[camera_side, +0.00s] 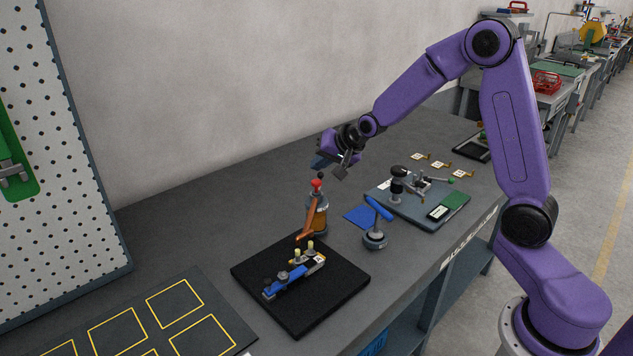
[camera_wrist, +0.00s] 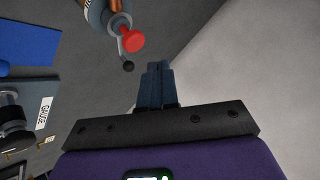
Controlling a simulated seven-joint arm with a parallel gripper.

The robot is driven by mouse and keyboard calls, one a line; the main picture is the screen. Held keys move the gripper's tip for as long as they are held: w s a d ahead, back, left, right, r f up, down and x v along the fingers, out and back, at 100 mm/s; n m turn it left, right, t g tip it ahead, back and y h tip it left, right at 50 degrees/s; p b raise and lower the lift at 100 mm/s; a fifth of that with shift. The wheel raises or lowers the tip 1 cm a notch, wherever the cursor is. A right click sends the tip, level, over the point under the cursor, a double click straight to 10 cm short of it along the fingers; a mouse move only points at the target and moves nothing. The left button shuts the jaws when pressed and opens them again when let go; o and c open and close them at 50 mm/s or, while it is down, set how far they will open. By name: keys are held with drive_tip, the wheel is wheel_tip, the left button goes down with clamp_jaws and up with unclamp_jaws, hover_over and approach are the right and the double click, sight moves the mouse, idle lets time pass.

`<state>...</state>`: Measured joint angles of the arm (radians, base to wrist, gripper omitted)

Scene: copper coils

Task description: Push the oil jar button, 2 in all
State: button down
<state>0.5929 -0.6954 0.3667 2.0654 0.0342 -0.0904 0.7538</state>
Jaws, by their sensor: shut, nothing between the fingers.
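The oil jar (camera_side: 318,222), with amber contents, stands upright on the bench behind the black mat. Its red button (camera_side: 317,184) sits on top. In the wrist view the red button (camera_wrist: 131,41) and part of the jar (camera_wrist: 116,22) show at the top, left of my fingers. A small black ball (camera_wrist: 128,66) on a thin rod is beside the button. My gripper (camera_side: 319,162) is shut and empty, above the button and apart from it. Its closed dark blue fingers (camera_wrist: 156,70) show in the wrist view. I cannot tell how far down the button sits.
A black mat (camera_side: 300,315) with a blue tool and small fittings lies in front of the jar. A blue-handled tool on a round base (camera_side: 375,240) stands right of it. A grey gauge board (camera_side: 440,212) is farther right. A pegboard (camera_side: 75,150) stands at left.

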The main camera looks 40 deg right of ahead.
sight(320, 182)
drive_tip(key=shift+r, duration=1.75)
idle(1.2)
wheel_tip(320, 182, up, 4)
drive_tip(key=shift+f, duration=0.1)
drive_tip(key=shift+f, duration=0.1)
idle(0.3)
drive_tip(key=shift+f, duration=4.3)
drive_tip(key=shift+f, duration=0.4)
